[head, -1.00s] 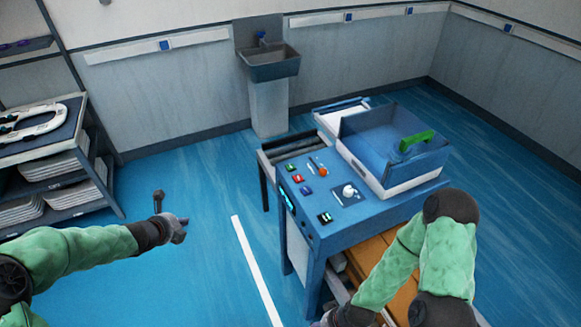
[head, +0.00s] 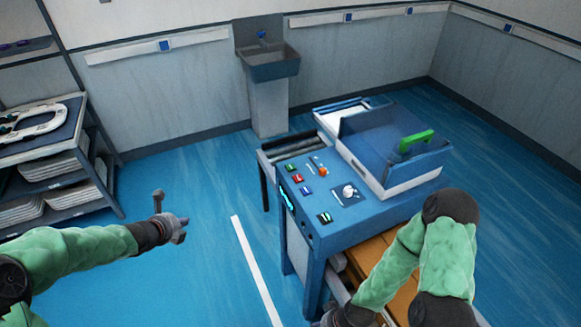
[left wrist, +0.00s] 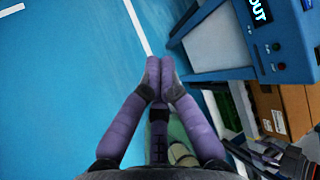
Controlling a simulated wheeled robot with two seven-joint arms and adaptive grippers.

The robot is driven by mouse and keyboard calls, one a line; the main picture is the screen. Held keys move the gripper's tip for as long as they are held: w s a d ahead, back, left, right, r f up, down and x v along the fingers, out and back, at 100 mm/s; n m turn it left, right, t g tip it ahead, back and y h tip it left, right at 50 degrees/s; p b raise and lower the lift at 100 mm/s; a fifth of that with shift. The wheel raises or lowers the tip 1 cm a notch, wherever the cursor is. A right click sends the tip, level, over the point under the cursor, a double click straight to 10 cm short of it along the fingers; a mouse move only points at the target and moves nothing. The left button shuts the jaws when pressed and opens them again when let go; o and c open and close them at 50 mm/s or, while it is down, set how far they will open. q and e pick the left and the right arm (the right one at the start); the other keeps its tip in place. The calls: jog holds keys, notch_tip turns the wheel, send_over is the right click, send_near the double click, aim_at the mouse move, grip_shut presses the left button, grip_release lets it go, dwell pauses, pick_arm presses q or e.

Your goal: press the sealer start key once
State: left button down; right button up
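The sealer (head: 345,225) is a blue bench machine right of centre in the head view. Its sloped top panel carries several small keys, among them a green key (head: 291,168), a red key (head: 298,178), a blue key (head: 306,190) and a second green key (head: 325,217). The labels are too small to read, so I cannot tell which is the start key. My left gripper (head: 180,231) is left of the sealer, over open floor and apart from it. In the left wrist view its fingertips (left wrist: 160,72) meet, with nothing between them. My right gripper is mostly cut off at the bottom edge.
An orange knob (head: 322,171) and a white dial (head: 349,190) are also on the panel. A blue open-topped housing with a green handle (head: 416,140) sits behind it. Brown boxes (head: 372,255) lie beneath. A shelf rack (head: 80,190) stands left, a sink (head: 270,70) behind.

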pick_arm(q)
jog(key=s+d+f+n+g+h+b, duration=0.1)
jog(key=s+d+f+n+g+b, duration=0.2)
jog(key=d+f+n, duration=0.6)
jog(key=s+d+f+n+g+h+b, duration=0.15)
jog(key=s+d+f+n, duration=0.4)
jog(key=f, duration=0.55)
jog(key=s+d+f+n+g+b, duration=0.2)
jog(key=s+d+f+n, duration=0.2)
jog(key=s+f+n, duration=0.3)
jog(key=s+d+f+n+g+b, duration=0.2)
jog(key=s+d+f+n, duration=0.2)
jog(key=s+f+n, duration=0.3)
jog(key=s+n, duration=0.1)
jog(key=n, duration=0.2)
jog(key=shift+s+d+f+b, duration=0.2)
jog(key=shift+d+b, duration=0.2)
